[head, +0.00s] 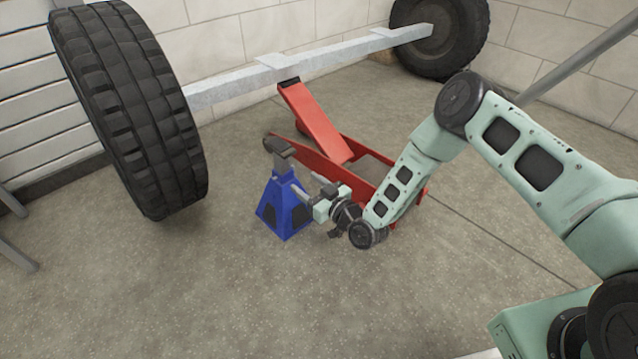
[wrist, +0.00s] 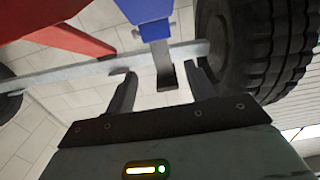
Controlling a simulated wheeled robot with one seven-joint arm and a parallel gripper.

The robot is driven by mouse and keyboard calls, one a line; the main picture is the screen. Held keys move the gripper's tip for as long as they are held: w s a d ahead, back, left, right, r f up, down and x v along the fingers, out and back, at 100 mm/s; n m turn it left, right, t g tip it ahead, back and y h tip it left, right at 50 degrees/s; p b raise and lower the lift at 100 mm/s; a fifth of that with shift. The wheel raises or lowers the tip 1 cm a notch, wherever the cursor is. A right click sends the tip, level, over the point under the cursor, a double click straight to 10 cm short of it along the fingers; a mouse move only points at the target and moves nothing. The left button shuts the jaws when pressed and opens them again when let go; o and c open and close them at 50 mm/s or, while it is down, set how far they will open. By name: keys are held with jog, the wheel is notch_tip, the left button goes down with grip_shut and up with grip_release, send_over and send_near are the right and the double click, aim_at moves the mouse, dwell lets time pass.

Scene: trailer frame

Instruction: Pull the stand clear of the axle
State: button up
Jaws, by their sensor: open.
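The blue stand (head: 285,208) is upright on the floor, with a grey post and saddle (head: 280,150) on top. In the head view the saddle shows well below the grey axle (head: 240,84), with floor visible between them. My gripper (head: 303,196) is at the right side of the stand, close to its upper part. In the wrist view my gripper (wrist: 162,78) is open. The stand's post (wrist: 165,68) appears between its fingertips, and the blue body (wrist: 148,12) shows above. The axle (wrist: 70,75) crosses behind.
A red floor jack (head: 318,122) stands right behind the stand, its raised arm reaching the axle. A large tyre (head: 130,105) is at the left and another (head: 440,35) at the far right. The floor in front of the stand is clear.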

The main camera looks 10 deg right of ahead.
jog(key=shift+p+v, duration=0.6)
jog(key=shift+v, duration=1.45)
jog(key=a+r+n+g+p, duration=0.35)
jog(key=a+r+g, duration=0.25)
jog(key=r, duration=0.6)
jog(key=s+r+g+h+p, duration=0.3)
jog(key=s+r, duration=0.4)
jog(key=r, duration=0.4)
jog(key=s+d+r+m+g+h+p, duration=0.1)
jog(key=s+d+r+g+h+p, duration=0.1)
jog(key=s+d+r, duration=0.5)
jog(key=s+r+m+g+h+p, duration=0.15)
jog(key=s+r, duration=0.45)
jog(key=s, duration=0.6)
jog(key=s+d+r+g+h+p, duration=0.35)
jog(key=s+r, duration=0.25)
jog(key=s, duration=0.3)
notch_tip(320, 180, up, 38)
jog(key=t+p, duration=0.1)
jog(key=p, duration=3.6)
jog(key=shift+w+y, duration=0.3)
